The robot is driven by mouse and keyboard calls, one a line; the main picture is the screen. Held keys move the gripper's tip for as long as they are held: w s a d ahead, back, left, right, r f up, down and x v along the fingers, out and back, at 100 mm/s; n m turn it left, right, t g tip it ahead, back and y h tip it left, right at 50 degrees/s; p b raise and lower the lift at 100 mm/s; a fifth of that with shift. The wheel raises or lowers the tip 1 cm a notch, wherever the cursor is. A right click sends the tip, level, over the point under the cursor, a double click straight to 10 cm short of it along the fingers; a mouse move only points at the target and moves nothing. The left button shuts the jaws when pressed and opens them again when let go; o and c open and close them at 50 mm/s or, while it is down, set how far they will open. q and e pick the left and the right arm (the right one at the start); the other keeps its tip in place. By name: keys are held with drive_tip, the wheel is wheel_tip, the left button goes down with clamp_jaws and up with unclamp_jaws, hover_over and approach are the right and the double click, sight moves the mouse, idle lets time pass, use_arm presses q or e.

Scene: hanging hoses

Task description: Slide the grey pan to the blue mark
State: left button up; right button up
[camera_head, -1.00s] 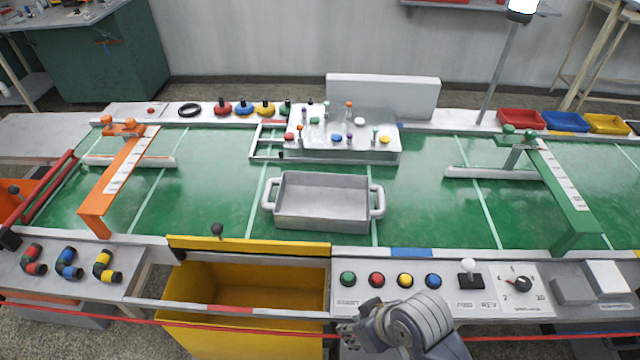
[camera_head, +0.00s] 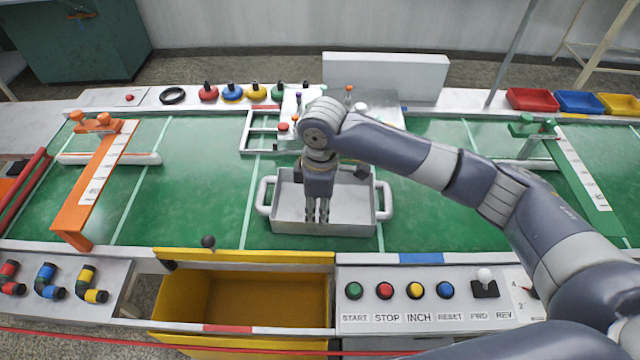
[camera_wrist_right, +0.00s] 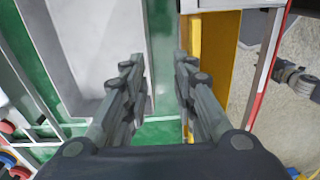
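The grey pan (camera_head: 352,229), a shallow rectangular tray with a handle at each end, rests on the green belt in the middle of the head view. The blue mark (camera_head: 421,258) is a strip on the front rail, right of the pan. My left gripper is not in view.
An orange gantry (camera_head: 100,185) stands left and a green one (camera_head: 575,180) right. A white fixture (camera_head: 262,132) lies behind the pan. An open yellow bin (camera_head: 255,298) and a button panel (camera_head: 400,315) are in front.

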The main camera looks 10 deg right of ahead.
drive_tip(key=shift+w+d+r, duration=0.6)
drive_tip(key=shift+w+d, duration=0.1)
drive_tip(key=shift+w, duration=0.05)
wheel_tip(320, 180, down, 11)
drive_tip(key=shift+r+p, duration=0.1)
drive_tip(key=shift+p, duration=0.45)
clamp_jaws()
